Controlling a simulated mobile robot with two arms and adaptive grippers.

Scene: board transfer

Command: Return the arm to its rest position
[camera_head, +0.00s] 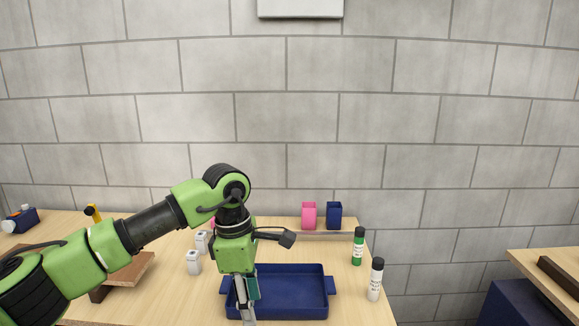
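My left arm comes in from the left and bends down over the table. My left gripper (246,306) points down at the left part of a dark blue tray (302,292) with side handles. A small teal-green flat piece (253,287) shows right beside the fingers, in front of the tray; I cannot tell whether it is held. The fingertips are small and partly overlapped, so their opening is unclear. My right gripper is not in view.
A green bottle (358,246) and a white bottle (375,280) stand right of the tray. Pink (309,215) and navy (334,215) holders stand behind. White containers (194,263) and a brown wooden piece (133,270) lie left. Another table (542,262) is far right.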

